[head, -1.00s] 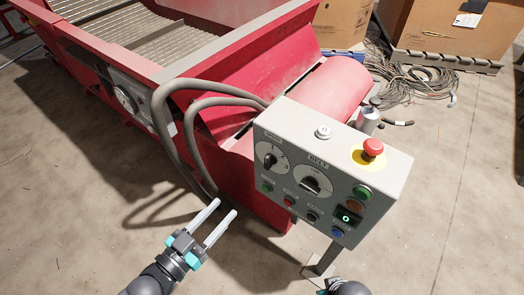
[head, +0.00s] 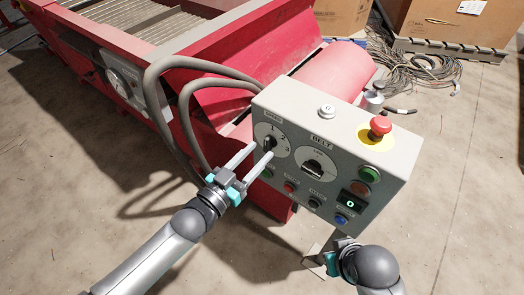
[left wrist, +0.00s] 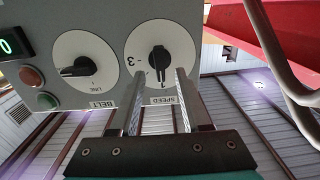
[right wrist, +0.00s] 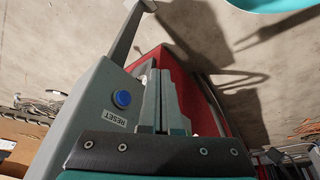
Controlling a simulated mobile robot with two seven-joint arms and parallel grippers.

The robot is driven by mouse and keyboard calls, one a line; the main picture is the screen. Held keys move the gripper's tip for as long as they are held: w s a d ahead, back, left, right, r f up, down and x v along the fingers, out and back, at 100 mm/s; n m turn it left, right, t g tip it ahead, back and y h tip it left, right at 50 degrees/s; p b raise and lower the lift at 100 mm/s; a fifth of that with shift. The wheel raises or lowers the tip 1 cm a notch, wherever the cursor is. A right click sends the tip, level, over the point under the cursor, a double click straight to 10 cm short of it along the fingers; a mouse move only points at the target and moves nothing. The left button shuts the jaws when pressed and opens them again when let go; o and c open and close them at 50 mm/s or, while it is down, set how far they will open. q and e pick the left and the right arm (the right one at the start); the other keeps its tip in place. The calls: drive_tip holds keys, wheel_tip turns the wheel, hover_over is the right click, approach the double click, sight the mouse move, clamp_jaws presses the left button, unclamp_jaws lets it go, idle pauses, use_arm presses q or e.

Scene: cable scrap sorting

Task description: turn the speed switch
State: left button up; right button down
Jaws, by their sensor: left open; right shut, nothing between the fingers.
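The speed switch (head: 269,142) is a black knob on a white round dial marked 1, 2, 3, at the upper left of the grey control box face (head: 334,196). In the left wrist view the knob (left wrist: 160,58) appears upside down, its long axis in line with the 1. My left gripper (head: 261,151) is open, its fingertips just in front of the dial's lower edge. In the left wrist view the fingers (left wrist: 161,76) reach to either side below the knob; contact cannot be told. My right gripper (right wrist: 159,80) is shut and empty, beside the box near the blue reset button (right wrist: 122,99).
The belt switch (head: 314,168) sits right of the speed dial. Several buttons and a green display (head: 352,200) are below. A red emergency stop (head: 380,127) stands on top. Grey hoses (head: 178,128) loop behind the box's left, beside the red conveyor (head: 205,68).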

sight(268, 144)
use_arm(q)
drive_tip(key=shift+b+x, duration=0.35)
drive_tip(key=shift+x, duration=1)
use_arm(e)
drive_tip(key=shift+w+r, duration=0.1)
drive_tip(key=shift+r, duration=1.05)
use_arm(q)
drive_tip(key=shift+c, duration=0.2)
clamp_jaws()
